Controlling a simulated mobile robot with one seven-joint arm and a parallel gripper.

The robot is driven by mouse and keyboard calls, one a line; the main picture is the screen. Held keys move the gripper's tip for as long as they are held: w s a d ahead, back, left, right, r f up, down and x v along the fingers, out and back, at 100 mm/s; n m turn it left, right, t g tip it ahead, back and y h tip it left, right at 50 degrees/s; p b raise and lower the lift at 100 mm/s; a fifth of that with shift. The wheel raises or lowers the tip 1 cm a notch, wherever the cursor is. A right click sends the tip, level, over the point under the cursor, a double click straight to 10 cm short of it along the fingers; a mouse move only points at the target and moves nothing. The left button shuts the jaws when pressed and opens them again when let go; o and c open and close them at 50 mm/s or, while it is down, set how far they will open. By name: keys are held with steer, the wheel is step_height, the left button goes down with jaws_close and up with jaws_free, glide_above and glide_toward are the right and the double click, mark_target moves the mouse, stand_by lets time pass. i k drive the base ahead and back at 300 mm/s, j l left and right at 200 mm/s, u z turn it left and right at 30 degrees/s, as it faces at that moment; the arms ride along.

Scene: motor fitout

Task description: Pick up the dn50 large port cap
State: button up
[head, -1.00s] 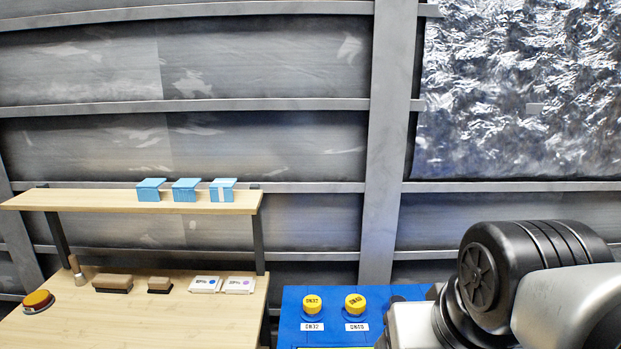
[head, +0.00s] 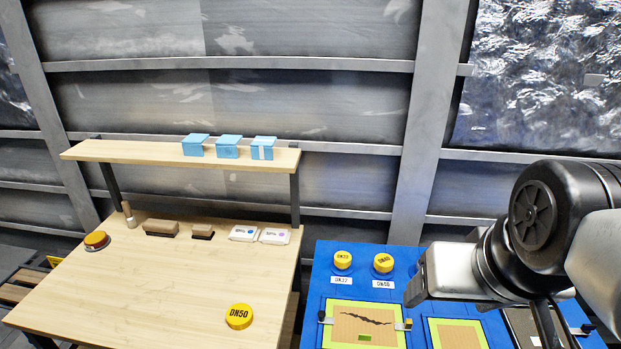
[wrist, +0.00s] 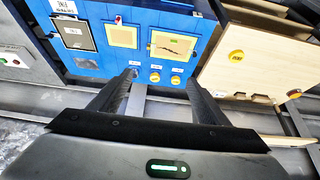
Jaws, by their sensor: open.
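The DN50 cap (head: 239,316), a round yellow lid with black lettering, lies flat near the front right part of the wooden bench (head: 150,275) in the head view. It also shows as a yellow disc on the bench in the wrist view (wrist: 236,56). My gripper (wrist: 163,80) is open and empty in the wrist view, its two dark fingers spread apart. It is well away from the cap, over toward the blue panel. In the head view my arm is at the right, and the fingertips are not clearly seen.
A blue board (head: 322,262) beside the bench bears two smaller yellow caps, DN32 (head: 342,260) and another (head: 383,263), and a cracked panel (head: 365,325). A shelf (head: 120,150) with blue boxes overhangs the bench's back. Brushes, white packs and a red-yellow button (head: 96,240) stand below.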

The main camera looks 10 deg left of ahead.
mark_target(239, 316)
steer(key=j, duration=2.05)
steer(key=k, duration=0.05)
